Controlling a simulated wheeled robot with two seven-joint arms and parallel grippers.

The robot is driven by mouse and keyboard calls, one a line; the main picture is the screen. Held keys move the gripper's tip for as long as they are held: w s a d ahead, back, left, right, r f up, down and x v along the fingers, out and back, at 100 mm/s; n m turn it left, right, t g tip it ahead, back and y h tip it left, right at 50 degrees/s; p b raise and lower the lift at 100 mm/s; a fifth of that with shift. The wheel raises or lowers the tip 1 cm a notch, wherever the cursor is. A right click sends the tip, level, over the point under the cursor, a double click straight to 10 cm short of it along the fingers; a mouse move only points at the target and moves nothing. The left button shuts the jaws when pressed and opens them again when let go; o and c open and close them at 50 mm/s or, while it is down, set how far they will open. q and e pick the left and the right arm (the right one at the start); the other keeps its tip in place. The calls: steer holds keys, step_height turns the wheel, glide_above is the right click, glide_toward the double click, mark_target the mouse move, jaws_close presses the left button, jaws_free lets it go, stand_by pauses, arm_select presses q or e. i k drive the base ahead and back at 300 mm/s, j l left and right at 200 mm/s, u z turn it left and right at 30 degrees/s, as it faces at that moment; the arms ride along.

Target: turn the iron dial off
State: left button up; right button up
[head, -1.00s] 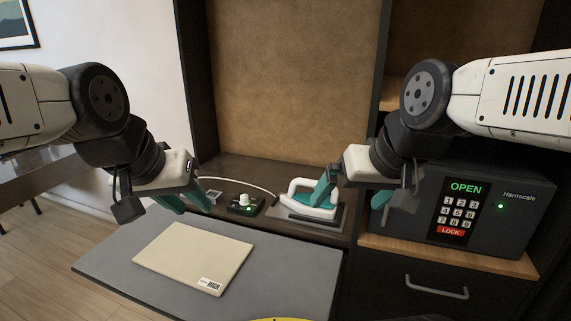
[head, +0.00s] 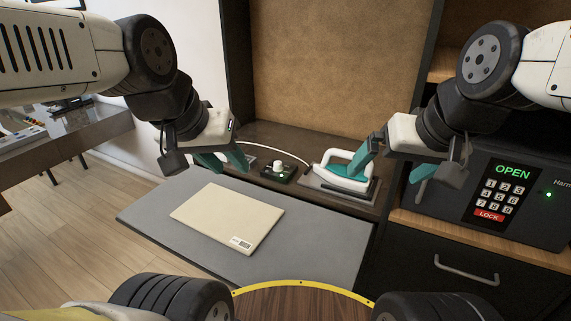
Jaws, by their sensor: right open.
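The iron dial is a white knob on a small black box (head: 278,171) with a lit green light, on the dark shelf at the back of the desk. A pale cord arcs above it toward the iron. The teal and white iron (head: 345,170) rests on a grey plate (head: 325,190) to the right of the dial. My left gripper (head: 222,165) is open and empty, just left of the dial and apart from it in the picture. My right gripper (head: 393,172) is open; its left finger overlaps the iron's right end, and I cannot tell if they touch.
A beige folder (head: 226,215) with a label lies on the grey desk pad (head: 305,245). A black safe (head: 535,210) reading OPEN stands on a wooden shelf at the right, above a drawer with a handle (head: 466,270). A small grey item (head: 249,158) lies behind my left gripper.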

mark_target(277, 168)
steer(key=k+j+z, duration=0.1)
steer(key=j+u, duration=0.2)
steer(key=u, duration=0.25)
steer(key=j+u, duration=0.2)
steer(key=u, duration=0.3)
